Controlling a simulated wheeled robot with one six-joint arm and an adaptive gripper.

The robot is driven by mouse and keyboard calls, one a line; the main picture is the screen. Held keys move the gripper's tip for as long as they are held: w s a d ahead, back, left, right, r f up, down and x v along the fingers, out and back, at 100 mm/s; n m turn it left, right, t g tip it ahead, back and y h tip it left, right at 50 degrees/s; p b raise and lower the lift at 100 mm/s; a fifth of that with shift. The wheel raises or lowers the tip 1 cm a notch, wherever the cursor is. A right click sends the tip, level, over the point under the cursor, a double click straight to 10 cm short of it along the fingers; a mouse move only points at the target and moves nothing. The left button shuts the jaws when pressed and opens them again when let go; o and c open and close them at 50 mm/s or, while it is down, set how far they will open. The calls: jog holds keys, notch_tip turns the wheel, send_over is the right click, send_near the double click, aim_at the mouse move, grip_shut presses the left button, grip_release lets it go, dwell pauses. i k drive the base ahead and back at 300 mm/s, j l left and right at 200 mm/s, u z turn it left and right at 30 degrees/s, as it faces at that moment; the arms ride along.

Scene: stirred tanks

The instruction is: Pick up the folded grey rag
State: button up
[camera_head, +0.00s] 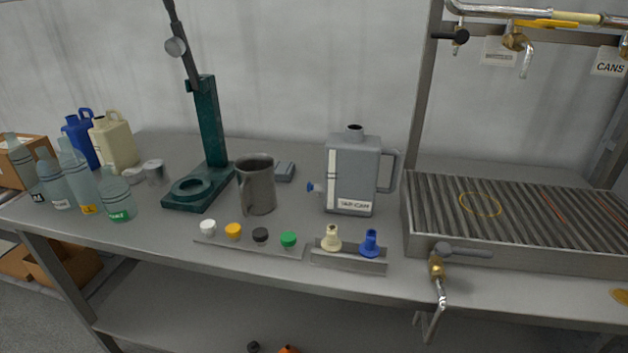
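A small flat blue-grey folded-looking piece (284,171) lies on the table behind and to the right of the metal jug; it looks like the folded grey rag, though it is too small to be sure it is cloth. The jug stands close to its left front side and may hide a little of it. My gripper is not in view.
The grey metal jug (257,186), a green stand (209,125) and a grey spouted can (352,175) stand around it. Coloured caps (233,231) and two nozzles (331,239) line the front. A slatted drain tray (520,259) is at right, bottles (82,183) at left.

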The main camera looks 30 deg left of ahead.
aim_at(284, 171)
jog(key=i+u, duration=0.1)
jog(key=i, duration=0.2)
jog(key=u, duration=1.55)
jog(key=j+z, duration=0.2)
jog(key=j, duration=0.75)
jog(key=j+z, duration=0.25)
jog(key=j, duration=0.7)
jog(key=i+j+z, duration=0.15)
jog(key=j, duration=0.25)
jog(key=i+j+z, duration=0.15)
jog(key=j, duration=0.3)
jog(key=i+j+z, duration=0.15)
jog(key=j, duration=0.25)
jog(key=i+j+z, duration=0.1)
jog(key=i+j, duration=0.1)
